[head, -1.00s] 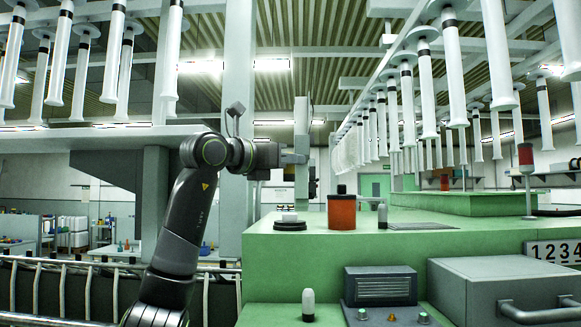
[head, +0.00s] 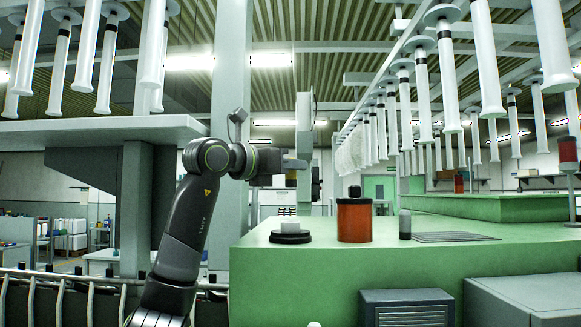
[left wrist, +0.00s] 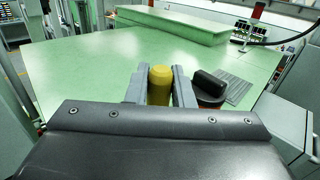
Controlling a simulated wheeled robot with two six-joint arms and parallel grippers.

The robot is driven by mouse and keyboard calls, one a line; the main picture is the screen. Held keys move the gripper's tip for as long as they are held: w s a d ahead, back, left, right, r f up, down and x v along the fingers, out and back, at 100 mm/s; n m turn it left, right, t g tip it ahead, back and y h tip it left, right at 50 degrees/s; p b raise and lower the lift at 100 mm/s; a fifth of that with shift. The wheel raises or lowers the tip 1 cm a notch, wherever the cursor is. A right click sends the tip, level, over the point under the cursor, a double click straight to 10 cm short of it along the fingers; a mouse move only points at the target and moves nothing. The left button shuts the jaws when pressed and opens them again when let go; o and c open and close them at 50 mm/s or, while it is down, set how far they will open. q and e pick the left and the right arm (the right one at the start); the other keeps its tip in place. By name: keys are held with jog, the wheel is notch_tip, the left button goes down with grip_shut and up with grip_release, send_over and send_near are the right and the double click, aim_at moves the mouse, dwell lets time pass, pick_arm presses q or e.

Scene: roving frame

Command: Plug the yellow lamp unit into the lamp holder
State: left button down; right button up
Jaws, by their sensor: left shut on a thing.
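My left gripper (head: 297,165) is in the air beyond the near-left part of the green counter, above its top in the head view. In the left wrist view the gripper (left wrist: 160,92) is shut on the yellow lamp unit (left wrist: 161,84), which stands between its two fingers. A low black round base with a pale block on top, which looks like the lamp holder (head: 290,238), sits on the counter's left part. It appears below the gripper in the head view, apart from it. I cannot make it out in the left wrist view. My right gripper is not in view.
An orange-red cylinder with a black knob (head: 355,220) stands right of the black base; its black top (left wrist: 208,82) shows beside the gripper. White tubes hang overhead.

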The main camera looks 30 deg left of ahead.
aim_at(287, 186)
pick_arm(q)
jog(key=shift+s+d+r+p, duration=0.2)
jog(key=shift+s+d+p, duration=0.05)
jog(key=shift+s+p, duration=0.1)
jog(key=f, duration=0.1)
jog(key=b, duration=0.1)
jog(key=w+f+b, duration=0.1)
jog(key=shift+a+f, duration=0.35)
jog(key=shift+a, duration=0.05)
jog(key=shift+s+d+f+b, duration=0.15)
jog(key=shift+f+b, duration=0.3)
jog(key=shift+f, duration=0.1)
jog(key=shift+s+d+f+b, duration=0.1)
jog(key=shift+s+f+b, duration=0.05)
jog(key=shift+f+b, duration=0.35)
jog(key=shift+w+a+f+b, duration=0.15)
jog(key=shift+f+b, duration=0.3)
jog(key=shift+f, duration=0.3)
jog(key=shift+r, duration=0.1)
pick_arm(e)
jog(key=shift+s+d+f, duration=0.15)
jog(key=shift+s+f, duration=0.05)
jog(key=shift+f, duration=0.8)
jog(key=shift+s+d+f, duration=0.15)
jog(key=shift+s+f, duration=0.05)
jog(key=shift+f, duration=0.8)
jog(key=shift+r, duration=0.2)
